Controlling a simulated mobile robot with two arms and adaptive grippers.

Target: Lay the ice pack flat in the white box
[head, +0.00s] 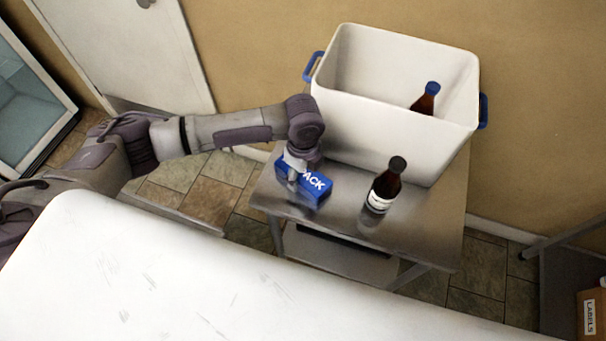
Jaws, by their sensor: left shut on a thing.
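The blue ice pack (317,187), with white letters ending in "PACK", lies on the left part of the steel table (340,222). My left gripper (294,177) reaches down from above and is shut on the pack's left part, covering some of its lettering. The white box (385,141) with blue handles stands open at the back of the table, just behind the pack. A brown bottle with a blue cap (427,98) stands inside the box at its right side. The box's near floor is hidden by its front wall. My right gripper is not in view.
A brown bottle with a dark cap and white label (384,186) stands on the table, right of the pack and in front of the box. A white surface (150,270) fills the foreground. A carton marked "LABELS" (590,312) sits at the lower right.

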